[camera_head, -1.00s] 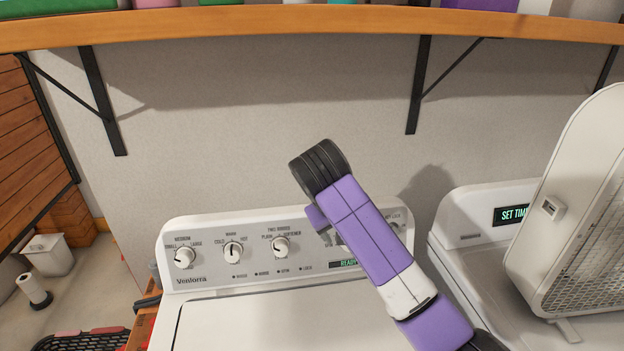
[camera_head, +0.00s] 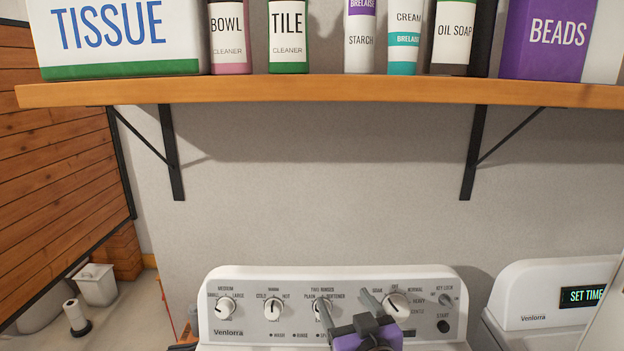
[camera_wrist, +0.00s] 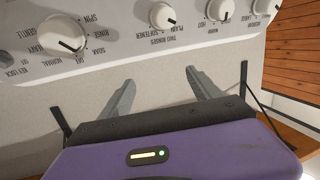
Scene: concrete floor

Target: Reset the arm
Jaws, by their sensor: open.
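My gripper (camera_head: 346,304) shows at the bottom of the head view, in front of the washer's control panel (camera_head: 255,325). Its two grey fingers are spread apart with nothing between them. In the wrist view my gripper (camera_wrist: 164,88) is also open and empty, and its fingers point toward the panel (camera_wrist: 130,40) with its several knobs. In the head view the fingertips overlap the panel near two of the knobs; I cannot tell whether they touch. Most of my arm is out of view below.
A wooden shelf (camera_head: 320,90) on black brackets runs above the washer, holding a tissue box (camera_head: 120,35), several bottles and a purple beads box (camera_head: 545,38). A second white machine (camera_head: 545,295) stands at right. The wall between shelf and panel is clear.

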